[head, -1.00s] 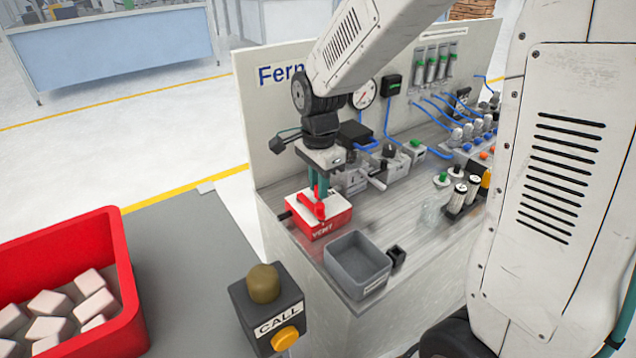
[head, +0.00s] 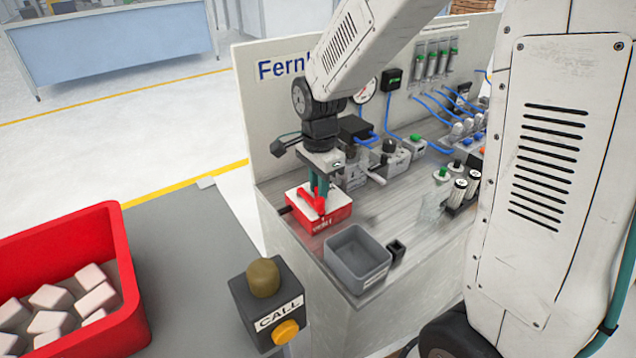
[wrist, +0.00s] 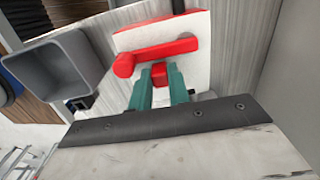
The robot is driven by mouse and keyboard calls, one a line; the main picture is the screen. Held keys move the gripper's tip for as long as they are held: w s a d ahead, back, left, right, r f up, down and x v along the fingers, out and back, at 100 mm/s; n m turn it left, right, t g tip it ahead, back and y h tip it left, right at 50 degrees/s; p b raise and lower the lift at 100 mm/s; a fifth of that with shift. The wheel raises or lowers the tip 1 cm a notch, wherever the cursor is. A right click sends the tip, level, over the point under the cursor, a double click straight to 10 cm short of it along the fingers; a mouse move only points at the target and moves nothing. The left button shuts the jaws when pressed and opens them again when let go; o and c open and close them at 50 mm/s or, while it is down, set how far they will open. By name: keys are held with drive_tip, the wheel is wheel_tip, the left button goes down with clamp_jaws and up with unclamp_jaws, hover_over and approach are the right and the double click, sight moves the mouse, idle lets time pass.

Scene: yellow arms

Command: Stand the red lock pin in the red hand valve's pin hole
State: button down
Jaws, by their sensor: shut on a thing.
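The red hand valve (head: 333,215) is a red block with a label on its front, at the left end of the bench. Its red lever handle (wrist: 170,51) lies across a pale top face in the wrist view. My gripper (head: 319,193), with teal fingers, points down over the valve. In the wrist view my gripper (wrist: 160,78) is shut on the red lock pin (wrist: 159,71), whose red end shows between the fingertips, close beside the handle. The pin hole is hidden, and I cannot tell whether the pin touches the valve.
A grey open bin (head: 357,259) stands in front of the valve, with a small black holder (head: 396,250) beside it. Grey fittings (head: 395,158) stand behind and right of the gripper. A call-button post (head: 267,305) and a red crate (head: 125,285) are nearer.

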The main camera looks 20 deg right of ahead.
drive_tip(key=c, duration=1.3)
unclamp_jaws()
drive_tip(key=shift+o, duration=0.2)
wheel_tip(320, 180, up, 9)
